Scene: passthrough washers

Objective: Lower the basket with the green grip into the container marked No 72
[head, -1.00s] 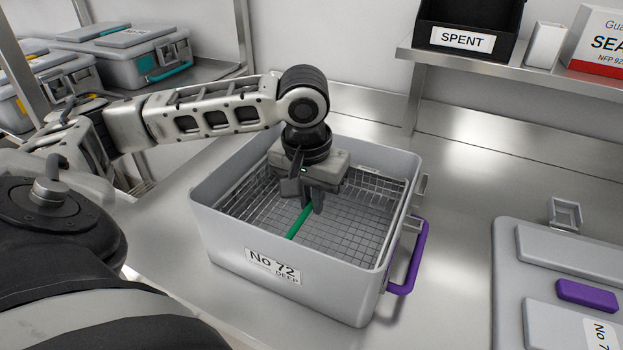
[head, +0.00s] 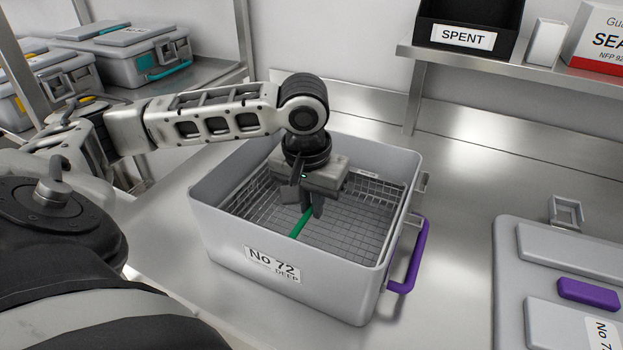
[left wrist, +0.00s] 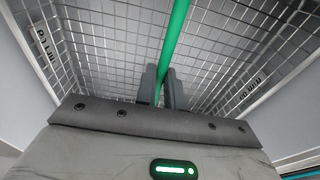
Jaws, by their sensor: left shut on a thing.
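The grey container marked No 72 (head: 330,300) stands open on the steel counter, its label facing me. The wire mesh basket (head: 352,222) is inside it, its rim below the container's rim. Whether the basket touches the container's floor I cannot tell. My left gripper (head: 312,208) points down into the container, shut on the green grip (head: 299,225). In the left wrist view the green grip (left wrist: 177,35) runs between the fingers (left wrist: 163,85), with the basket mesh (left wrist: 110,45) beneath. My right gripper is not in view.
A grey lid (head: 510,265) with a purple tab lies on the counter at right. The container's purple handle (head: 411,258) sticks out on its right side. A shelf with a black SPENT bin (head: 465,25) is at the back right. Closed grey cases (head: 140,62) stand at back left.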

